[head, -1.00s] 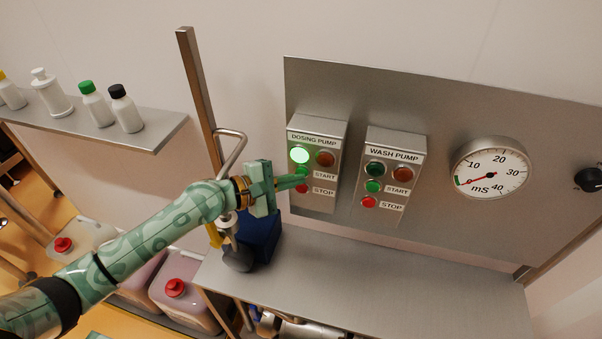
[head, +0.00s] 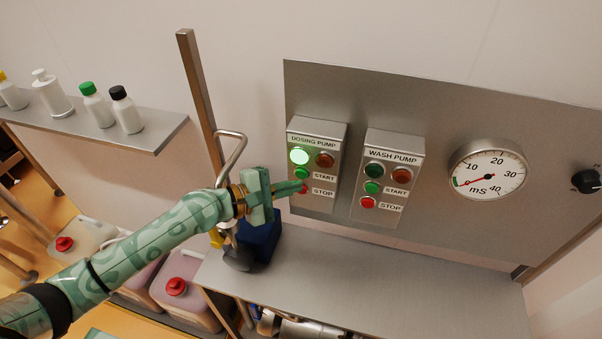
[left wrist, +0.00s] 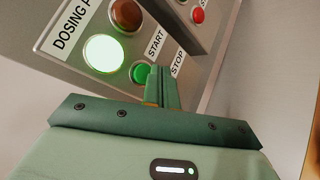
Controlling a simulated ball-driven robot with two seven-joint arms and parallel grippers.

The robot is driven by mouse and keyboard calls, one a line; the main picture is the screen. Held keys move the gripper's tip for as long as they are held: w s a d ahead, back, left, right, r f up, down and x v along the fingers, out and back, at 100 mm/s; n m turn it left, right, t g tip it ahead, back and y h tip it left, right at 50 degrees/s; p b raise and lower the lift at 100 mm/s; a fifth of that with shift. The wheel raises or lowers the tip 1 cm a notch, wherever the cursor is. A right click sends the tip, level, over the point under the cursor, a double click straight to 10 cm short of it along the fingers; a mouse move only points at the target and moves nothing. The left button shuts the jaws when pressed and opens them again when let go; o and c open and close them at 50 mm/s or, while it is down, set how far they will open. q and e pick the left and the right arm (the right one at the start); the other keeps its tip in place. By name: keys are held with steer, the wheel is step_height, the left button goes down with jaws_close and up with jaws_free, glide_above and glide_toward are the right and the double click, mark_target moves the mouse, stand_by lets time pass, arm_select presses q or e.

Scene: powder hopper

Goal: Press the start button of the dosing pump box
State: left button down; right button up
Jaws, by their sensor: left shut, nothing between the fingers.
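The dosing pump box (head: 318,135) is mounted on the steel panel. Its green lamp (head: 299,156) is lit and glows bright; the lamp also shows in the left wrist view (left wrist: 104,54). The red-brown lamp (head: 325,160) beside it is dark. The green start button (head: 302,173) sits below the lit lamp and shows in the left wrist view (left wrist: 141,72). My left gripper (head: 303,187) is shut and empty. Its fingertips are just below the start button, in front of the red stop button, which they partly hide. I cannot tell whether they touch the box. My right gripper is not in view.
The wash pump box (head: 390,170) stands right of the dosing box, with its own buttons. A round gauge (head: 488,168) is further right. A bent metal handle (head: 236,147) and a post (head: 197,95) are close to my left arm.

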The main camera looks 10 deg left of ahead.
arm_select(q)
steer(key=shift+s+a+p, duration=0.1)
steer(key=shift+s+p, duration=0.75)
steer(key=shift+s, duration=1.5)
